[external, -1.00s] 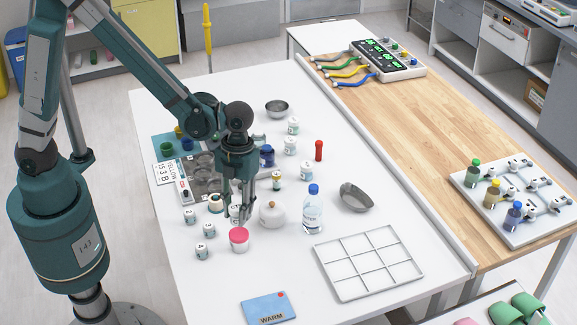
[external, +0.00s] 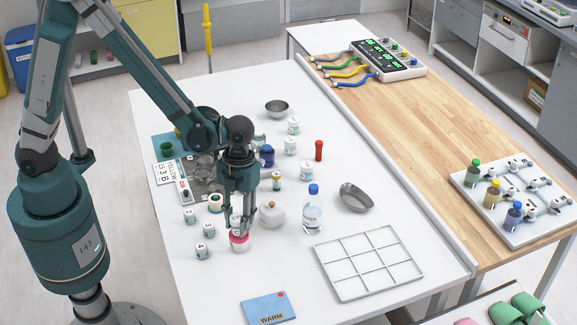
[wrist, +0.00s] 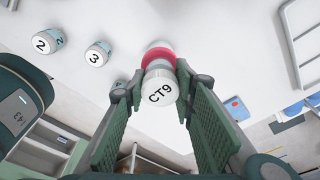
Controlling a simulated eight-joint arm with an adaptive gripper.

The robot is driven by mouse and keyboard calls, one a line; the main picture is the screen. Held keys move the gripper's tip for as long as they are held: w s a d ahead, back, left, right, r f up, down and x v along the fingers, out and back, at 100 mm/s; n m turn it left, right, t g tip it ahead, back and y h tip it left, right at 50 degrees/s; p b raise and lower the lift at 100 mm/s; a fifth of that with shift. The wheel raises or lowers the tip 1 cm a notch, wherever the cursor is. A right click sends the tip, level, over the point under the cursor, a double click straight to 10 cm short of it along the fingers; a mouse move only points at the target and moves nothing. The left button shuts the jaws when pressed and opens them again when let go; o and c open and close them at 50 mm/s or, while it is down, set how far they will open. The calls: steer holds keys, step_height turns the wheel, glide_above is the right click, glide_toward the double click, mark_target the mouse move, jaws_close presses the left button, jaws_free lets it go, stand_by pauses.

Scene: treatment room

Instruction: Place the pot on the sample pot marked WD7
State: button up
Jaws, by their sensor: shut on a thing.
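My gripper (external: 240,216) is shut on a small white pot whose lid reads CT9 (wrist: 160,92) in the wrist view. In the external view the pot is partly hidden by the fingers. A jar with a pink-red lid (external: 239,241) is directly below or just in front of the held pot; it also shows beyond it in the wrist view. I cannot tell whether they touch. Several white sample pots stand farther back, such as one (external: 290,145) and another (external: 305,170). I cannot read WD7 on any of them.
Small pots numbered 2 (wrist: 42,43) and 3 (wrist: 95,56) stand near the jar. A round white lidded pot (external: 273,214) and a water bottle (external: 313,211) stand to the right. A white grid tray (external: 368,262) and a blue WARM pack (external: 268,308) lie at the front.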

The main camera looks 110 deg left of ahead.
mark_target(240, 214)
steer(key=shift+f, duration=0.15)
steer(key=o, duration=0.9)
steer(key=shift+a+r+p, duration=0.1)
steer(key=shift+a+r, duration=0.2)
steer(key=shift+r, duration=1.7)
steer(key=shift+a+r+p, duration=0.15)
steer(key=shift+a+r, duration=0.15)
steer(key=shift+r, duration=1.75)
steer(key=shift+a+r+p, duration=0.1)
steer(key=shift+a+r, duration=0.2)
steer(key=shift+r, duration=1.7)
steer(key=shift+d+r, duration=0.1)
